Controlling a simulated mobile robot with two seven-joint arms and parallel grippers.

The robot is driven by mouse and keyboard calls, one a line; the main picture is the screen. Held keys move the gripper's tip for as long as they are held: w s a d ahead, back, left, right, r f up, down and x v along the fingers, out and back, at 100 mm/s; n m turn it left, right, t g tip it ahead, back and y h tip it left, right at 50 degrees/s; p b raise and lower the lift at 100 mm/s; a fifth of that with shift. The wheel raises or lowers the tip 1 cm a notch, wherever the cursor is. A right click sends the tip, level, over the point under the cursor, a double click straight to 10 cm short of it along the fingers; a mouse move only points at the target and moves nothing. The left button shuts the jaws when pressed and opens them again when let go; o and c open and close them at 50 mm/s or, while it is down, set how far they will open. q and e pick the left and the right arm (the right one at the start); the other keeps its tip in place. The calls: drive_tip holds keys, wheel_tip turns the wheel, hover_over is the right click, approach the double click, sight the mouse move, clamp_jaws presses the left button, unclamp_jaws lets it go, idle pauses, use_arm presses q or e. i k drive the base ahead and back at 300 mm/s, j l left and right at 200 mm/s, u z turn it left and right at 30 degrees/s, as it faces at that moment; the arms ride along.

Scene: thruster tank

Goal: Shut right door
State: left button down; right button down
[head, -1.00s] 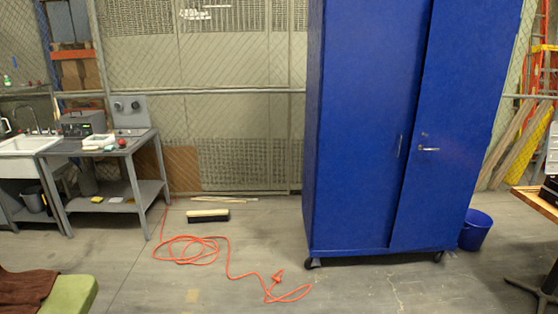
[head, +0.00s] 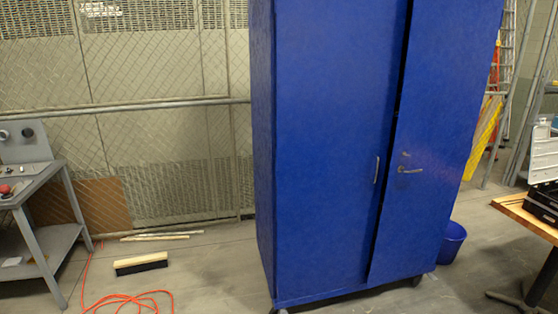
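A tall blue cabinet (head: 262,160) on casters stands right of the middle in the head view. Its left door (head: 330,150) looks flush with the front and has a vertical pull handle (head: 376,170). Its right door (head: 432,130) stands slightly ajar, with a dark gap along its left edge. A lever handle (head: 410,170) sits near that edge. The inside of the cabinet is hidden. Neither of my grippers shows in the head view.
A blue bucket (head: 452,242) stands at the cabinet's right side. A wood-topped table (head: 522,214) is at the right edge. An orange cable (head: 130,300) and a brush head (head: 141,263) lie on the floor at left. A grey workbench (head: 38,190) is at the left edge.

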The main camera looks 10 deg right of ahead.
sight(451, 45)
drive_tip(key=i+z, duration=0.65)
drive_tip(key=i, duration=0.25)
drive_tip(key=i+j+z, duration=0.2)
drive_tip(key=i+z, duration=0.15)
drive_tip(key=i, duration=0.05)
